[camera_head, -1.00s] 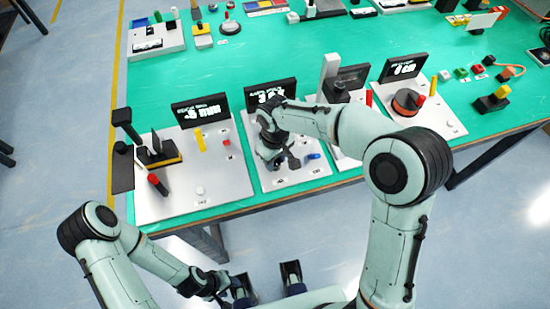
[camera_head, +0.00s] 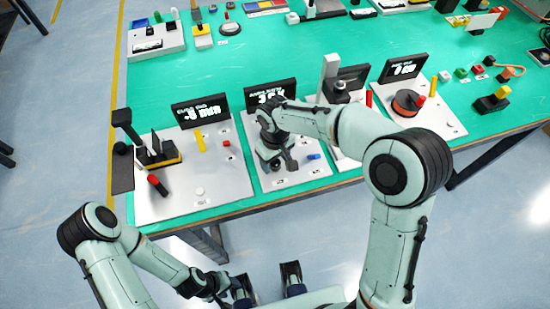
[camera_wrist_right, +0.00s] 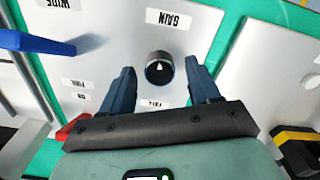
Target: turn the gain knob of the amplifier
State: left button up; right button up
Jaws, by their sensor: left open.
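The amplifier is a pale panel (camera_head: 287,182) at the front of the green table, with a black display (camera_head: 270,93) at its back. Its gain knob (camera_wrist_right: 160,67) is round and black with a white pointer mark, below a "GAIN" label in the right wrist view. My right gripper (camera_head: 279,165) is over this panel. In the right wrist view its fingers (camera_wrist_right: 160,70) are apart, one on each side of the knob, with a visible gap to it on both sides. My left gripper (camera_head: 236,288) is low in front of the table, away from the amplifier, and open.
A blue lever (camera_wrist_right: 40,43) and a red part (camera_wrist_right: 74,128) lie near the right gripper. A panel with a yellow lever (camera_head: 200,141) stands left of the amplifier, and one with an orange-black dial (camera_head: 407,102) to the right. Open green table (camera_head: 240,60) lies behind.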

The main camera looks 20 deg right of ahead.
aim_at(275, 163)
pick_arm(q)
jog(key=shift+w+r+p, duration=0.35)
jog(key=shift+r+p, duration=0.55)
pick_arm(e)
notch_tip(275, 163, up, 13)
jog(key=shift+r, duration=0.2)
